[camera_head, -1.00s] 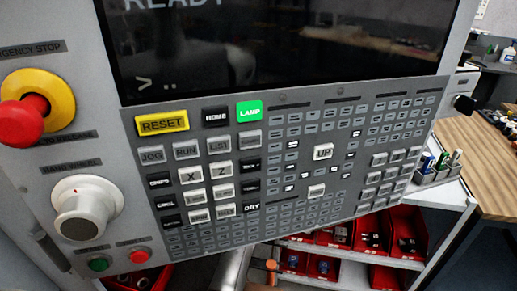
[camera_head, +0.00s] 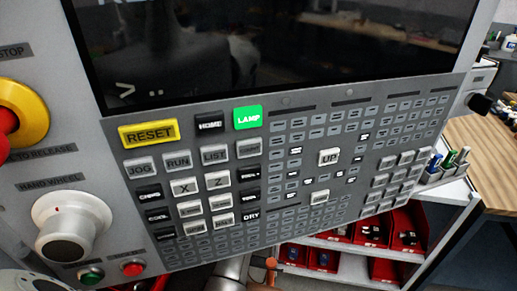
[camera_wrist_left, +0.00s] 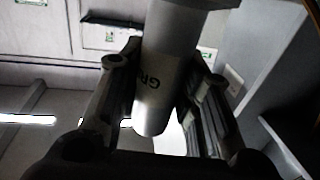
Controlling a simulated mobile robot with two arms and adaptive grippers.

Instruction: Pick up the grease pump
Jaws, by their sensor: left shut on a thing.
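The grease pump (camera_wrist_left: 165,75) is a white cylinder with dark letters starting "GR" on its side. It shows in the left wrist view, with a wider part at the top of the picture. My left gripper (camera_wrist_left: 158,92) has one dark finger on each side of the cylinder and is shut on it. The pump hangs clear of any surface that I can make out. In the head view a control panel fills most of the picture, and I cannot make out the pump there. My right gripper is in neither view.
The control panel (camera_head: 230,190) with its dark screen (camera_head: 280,50) stands close in front. Behind it are shelves with red bins (camera_head: 378,228), a holder with bottles or markers (camera_head: 445,168) and a wooden bench top (camera_head: 495,150) at right.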

